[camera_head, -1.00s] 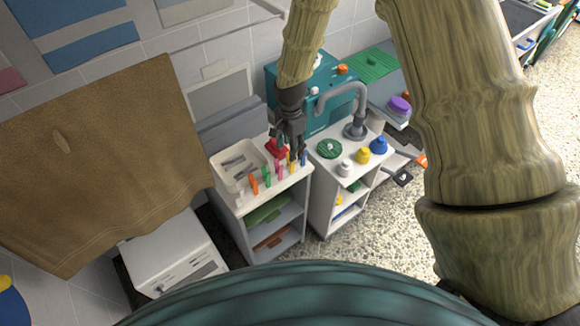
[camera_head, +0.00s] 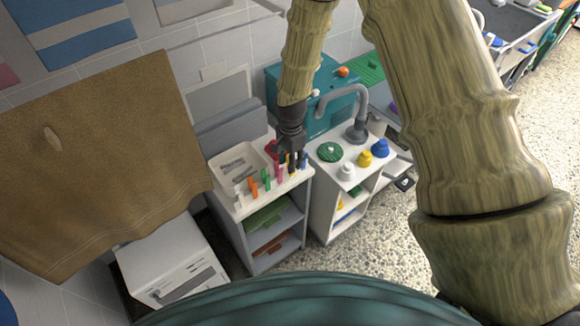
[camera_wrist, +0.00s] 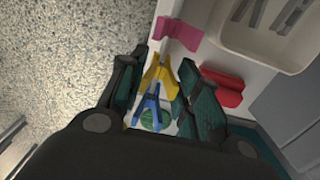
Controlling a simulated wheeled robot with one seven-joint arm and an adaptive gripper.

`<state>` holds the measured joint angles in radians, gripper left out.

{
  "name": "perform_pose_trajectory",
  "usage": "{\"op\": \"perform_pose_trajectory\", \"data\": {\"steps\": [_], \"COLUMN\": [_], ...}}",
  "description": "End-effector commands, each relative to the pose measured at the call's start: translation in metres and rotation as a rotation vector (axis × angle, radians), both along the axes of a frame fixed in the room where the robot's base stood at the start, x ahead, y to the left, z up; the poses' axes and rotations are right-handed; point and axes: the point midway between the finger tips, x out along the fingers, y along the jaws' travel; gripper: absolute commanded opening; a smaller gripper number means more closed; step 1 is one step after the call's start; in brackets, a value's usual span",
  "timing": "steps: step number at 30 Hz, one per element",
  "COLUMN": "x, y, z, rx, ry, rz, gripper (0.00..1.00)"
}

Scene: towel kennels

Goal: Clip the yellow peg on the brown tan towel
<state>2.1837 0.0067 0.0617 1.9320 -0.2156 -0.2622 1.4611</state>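The brown tan towel (camera_head: 90,160) hangs at the left in the head view, with a small pale oblong thing (camera_head: 53,138) on its front. My gripper (camera_head: 296,160) is over the row of pegs on the white shelf unit's top. In the wrist view the yellow peg (camera_wrist: 158,72) stands between the two spread fingers of my gripper (camera_wrist: 164,62), with a visible gap on its right. A blue peg (camera_wrist: 153,103) also shows between the fingers, nearer the palm. In the head view my fingers mostly hide the yellow peg.
A pink peg (camera_wrist: 180,32) and a red thing (camera_wrist: 222,87) are close to the fingers. Orange and green pegs (camera_head: 266,179) stand along the top's front edge. A white tray (camera_head: 222,163) is behind. A play sink with a grey tap (camera_head: 357,130) stands to the right.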

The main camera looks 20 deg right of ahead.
Motion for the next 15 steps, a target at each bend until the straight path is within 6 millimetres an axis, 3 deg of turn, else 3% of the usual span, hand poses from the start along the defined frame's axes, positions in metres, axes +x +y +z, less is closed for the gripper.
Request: {"op": "perform_pose_trajectory", "data": {"steps": [1,3,15], "x": [0.0,0.0,0.0], "y": [0.0,0.0,0.0], "z": [0.0,0.0,0.0003], "rx": [0.0,0.0,0.0], "ry": [0.0,0.0,0.0], "rz": [0.0,0.0,0.0], "gripper": [0.17,0.05,0.04]}}
